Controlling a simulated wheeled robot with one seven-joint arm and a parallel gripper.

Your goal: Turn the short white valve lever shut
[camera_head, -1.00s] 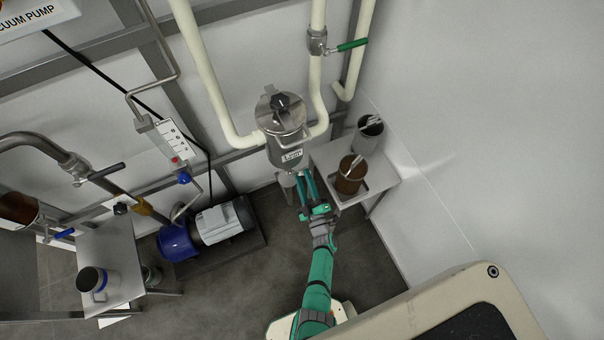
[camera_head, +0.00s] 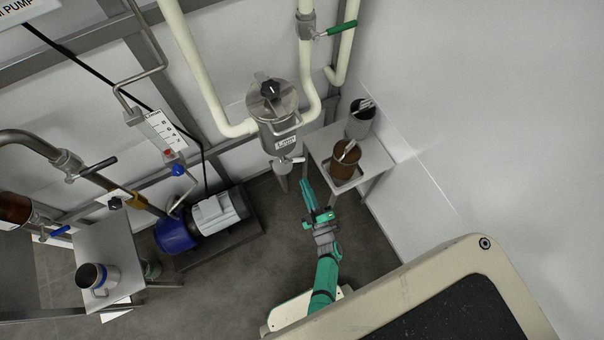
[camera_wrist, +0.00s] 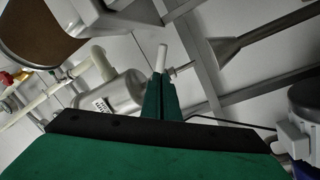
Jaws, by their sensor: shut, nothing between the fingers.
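The short white valve lever (camera_head: 297,159) sits under the steel tank (camera_head: 279,132) and points to the right in the head view. In the wrist view the lever (camera_wrist: 161,58) stands just beyond my fingertips. My gripper (camera_head: 305,182) is below and to the right of the lever, its green fingers pointing up toward it. The fingers (camera_wrist: 158,92) are together with nothing between them. Whether the tips touch the lever I cannot tell. The valve body is small and partly unclear below the tank.
A small table (camera_head: 374,160) holds a brown pot (camera_head: 346,158) and a grey pot (camera_head: 360,124) close to the right of my gripper. A pump (camera_head: 205,222) stands on the floor to the left. Cream pipes (camera_head: 188,55) run above the tank.

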